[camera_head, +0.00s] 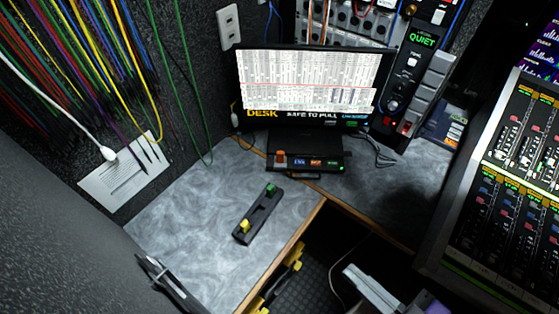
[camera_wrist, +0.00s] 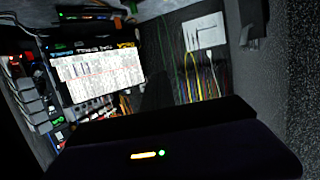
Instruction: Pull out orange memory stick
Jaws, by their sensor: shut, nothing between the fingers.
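The orange memory stick (camera_head: 281,156) stands at the left end of a small black hub (camera_head: 322,165) on the desk, just below the monitor. My gripper (camera_head: 350,270) appears as pale grey fingers at the bottom edge of the head view, shut and empty, well apart from the stick. A dark body with an orange bar and green light fills the bottom of the wrist view.
A black holder (camera_head: 258,215) with a green and a yellow piece lies on the grey desk (camera_head: 185,215). The monitor (camera_head: 312,82) stands behind the hub. A mixing console (camera_head: 505,180) is at right. Cables hang at left. A dark bracket (camera_head: 165,280) sits lower left.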

